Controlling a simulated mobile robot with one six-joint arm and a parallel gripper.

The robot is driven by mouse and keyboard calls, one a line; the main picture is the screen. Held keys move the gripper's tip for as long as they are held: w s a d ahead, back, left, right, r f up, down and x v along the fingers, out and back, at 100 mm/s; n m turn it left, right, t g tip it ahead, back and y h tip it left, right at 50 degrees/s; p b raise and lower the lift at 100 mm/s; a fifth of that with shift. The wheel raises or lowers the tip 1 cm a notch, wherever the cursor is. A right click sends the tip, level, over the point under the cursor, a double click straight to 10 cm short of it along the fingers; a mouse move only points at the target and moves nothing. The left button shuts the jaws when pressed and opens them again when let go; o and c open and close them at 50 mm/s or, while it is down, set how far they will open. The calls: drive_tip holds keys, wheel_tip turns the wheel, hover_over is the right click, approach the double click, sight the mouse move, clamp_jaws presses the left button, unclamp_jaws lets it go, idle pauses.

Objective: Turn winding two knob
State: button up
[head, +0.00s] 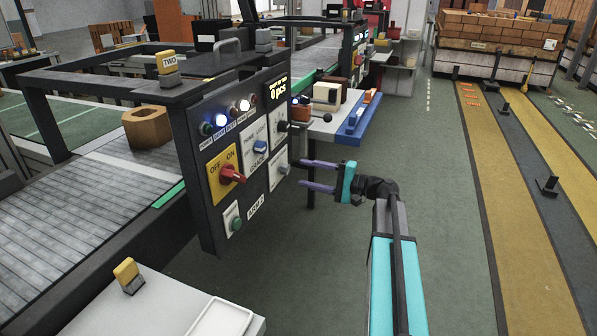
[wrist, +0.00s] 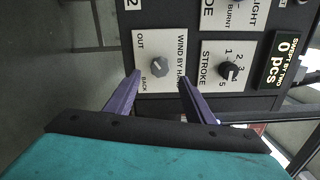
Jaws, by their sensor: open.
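The winding knob is a small grey knob (wrist: 160,67) on a white plate marked "WIND BY HAND", "OUT" and "BACK" in the wrist view. In the head view the knob (head: 284,169) shows small and dark at the lower right of the control panel (head: 208,205). My gripper (head: 300,174) is open, its purple fingers pointing at that corner of the panel. In the wrist view the fingertips of my gripper (wrist: 159,77) lie to either side of the knob and a little below it. Nothing is between them but the view of the knob; I cannot tell whether they touch it.
Beside the knob is a black "STROKE" dial (wrist: 229,71). The panel also carries a red OFF/ON switch (head: 232,174), a blue knob (head: 260,147) and a green button (head: 236,224). A blue-edged side table (head: 360,125) stands behind my gripper.

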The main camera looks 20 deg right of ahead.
drive_tip(key=v, duration=0.7)
drive_tip(key=shift+s+d, duration=0.3)
drive_tip(key=shift+p, duration=0.3)
idle(0.4)
drive_tip(key=s+a+f+n+g+h+p, duration=0.15)
drive_tip(key=s+a+f+g+p, duration=0.3)
drive_tip(key=a+f, duration=0.8)
drive_tip(key=s+a+f+n+g+h+p, duration=0.1)
drive_tip(key=s+a+f+g+h+p, duration=0.3)
drive_tip(key=a+f, duration=0.85)
drive_tip(key=s+a+f+n+g+h+p, duration=0.1)
drive_tip(key=s+a+f+n+g+p, duration=0.15)
drive_tip(key=s+f, duration=0.35)
drive_tip(key=s+a+f+n+g+p, duration=0.1)
drive_tip(key=s+f+g, duration=0.3)
drive_tip(key=s, duration=0.4)
drive_tip(key=s+d+f+n+g+h+p, duration=0.1)
drive_tip(key=s+n+h+p, duration=0.1)
drive_tip(key=s, duration=0.6)
drive_tip(key=s+d+f+n+g+h+p, duration=0.1)
drive_tip(key=s+f+n+g+h+p, duration=0.1)
drive_tip(key=s, duration=0.6)
drive_tip(key=shift+s+f+n+h, duration=0.15)
drive_tip(key=shift+s+n+h, duration=0.3)
drive_tip(key=shift+h, duration=0.7)
